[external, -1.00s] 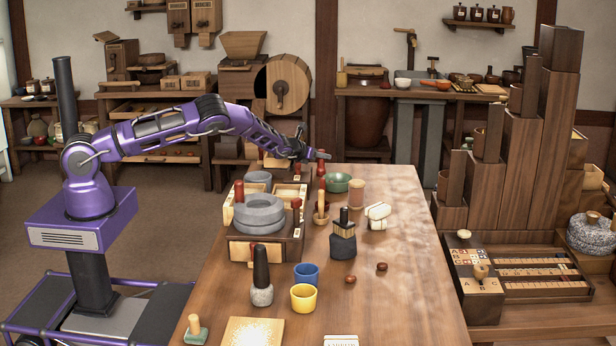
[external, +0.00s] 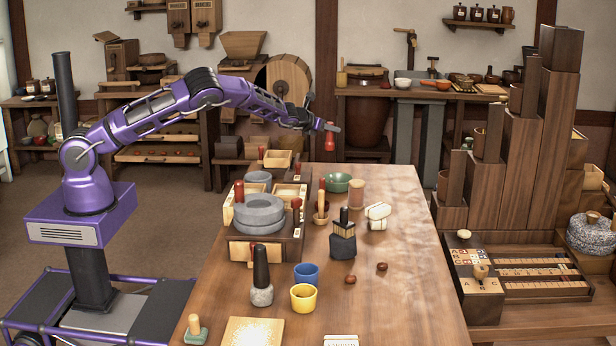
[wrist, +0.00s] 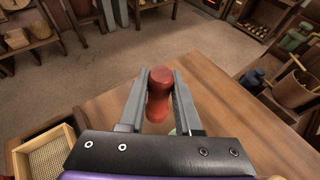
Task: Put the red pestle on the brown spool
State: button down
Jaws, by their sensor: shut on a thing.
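The red pestle (external: 330,142) hangs from my gripper (external: 324,126), in the air above the far end of the table. In the wrist view the pestle (wrist: 158,102) sits between the two grey fingers of my gripper (wrist: 161,74), which are shut on it. A brown cylinder (external: 357,191), probably the brown spool, stands upright on the table, to the right of and below the pestle in the external view. The pestle is well apart from it. The cylinder cannot be made out in the wrist view.
A green bowl (external: 337,182) is just left of the cylinder. White rolls (external: 378,212), a dark brush-like block (external: 343,240) and grey millstones (external: 259,214) stand nearer. A blue cup (external: 306,274) and yellow cup (external: 303,298) are in front. The table's right side is mostly clear.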

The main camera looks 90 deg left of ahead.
jog(key=w+d+r, duration=0.2)
jog(key=w+d, duration=0.1)
jog(key=d, duration=0.4)
jog(key=w+d+r+m+t+h, duration=0.1)
jog(key=w+d+r, duration=0.2)
jog(key=d, duration=0.4)
jog(key=w+d+r, duration=0.2)
jog(key=w+d, duration=0.1)
jog(key=d, duration=0.4)
send_over(357, 182)
notch_tip(357, 182, down, 10)
jog(key=shift+r, duration=0.25)
jog(key=shift+f+b, duration=0.1)
jog(key=shift+b, duration=0.25)
jog(key=shift+f, duration=0.15)
jog(key=c, duration=0.6)
grip_release()
